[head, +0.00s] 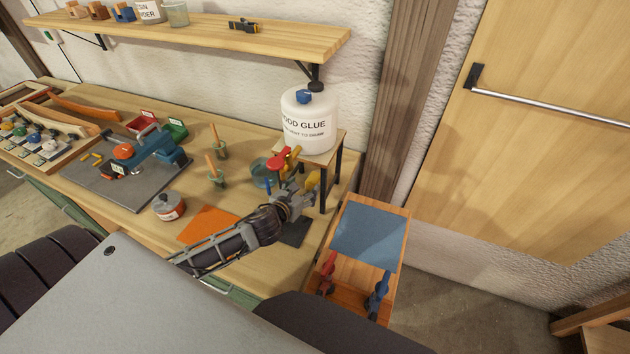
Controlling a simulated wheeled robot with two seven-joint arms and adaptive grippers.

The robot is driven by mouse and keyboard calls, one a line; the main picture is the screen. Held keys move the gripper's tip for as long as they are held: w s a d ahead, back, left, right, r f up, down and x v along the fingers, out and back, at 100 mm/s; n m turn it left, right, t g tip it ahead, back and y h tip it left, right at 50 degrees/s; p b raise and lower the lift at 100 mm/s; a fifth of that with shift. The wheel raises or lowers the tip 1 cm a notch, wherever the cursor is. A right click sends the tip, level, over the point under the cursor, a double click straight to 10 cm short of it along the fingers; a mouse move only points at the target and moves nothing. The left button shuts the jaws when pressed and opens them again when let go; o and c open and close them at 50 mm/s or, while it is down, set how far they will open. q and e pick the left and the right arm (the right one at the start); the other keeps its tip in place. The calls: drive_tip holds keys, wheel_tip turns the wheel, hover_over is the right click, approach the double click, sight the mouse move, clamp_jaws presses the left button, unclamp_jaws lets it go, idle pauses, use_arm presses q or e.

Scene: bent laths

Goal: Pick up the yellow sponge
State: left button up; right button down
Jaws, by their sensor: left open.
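A small yellow piece (314,178), which looks like the sponge, shows under the small stand, just beyond my left gripper. It is partly hidden, so its full shape cannot be told. My left gripper (298,190) is open at the front of the stand, close to the yellow piece. I cannot tell whether they touch. My right gripper is not in view.
A white wood glue jug (309,122) sits on the small stand (326,158). A red-handled item (278,161) is close by my gripper. An orange sheet (208,223) and a round tin (168,206) lie to the left. A wooden cart (345,285) stands to the right.

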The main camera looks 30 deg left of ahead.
sight(314, 178)
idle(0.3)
use_arm(q)
drive_tip(key=shift+x, duration=4.3)
drive_tip(key=shift+w, duration=0.1)
drive_tip(key=shift+p+x, duration=0.5)
drive_tip(key=shift+x, duration=1.95)
drive_tip(key=shift+a+f, duration=0.1)
drive_tip(key=shift+f, duration=0.05)
drive_tip(key=c, duration=1)
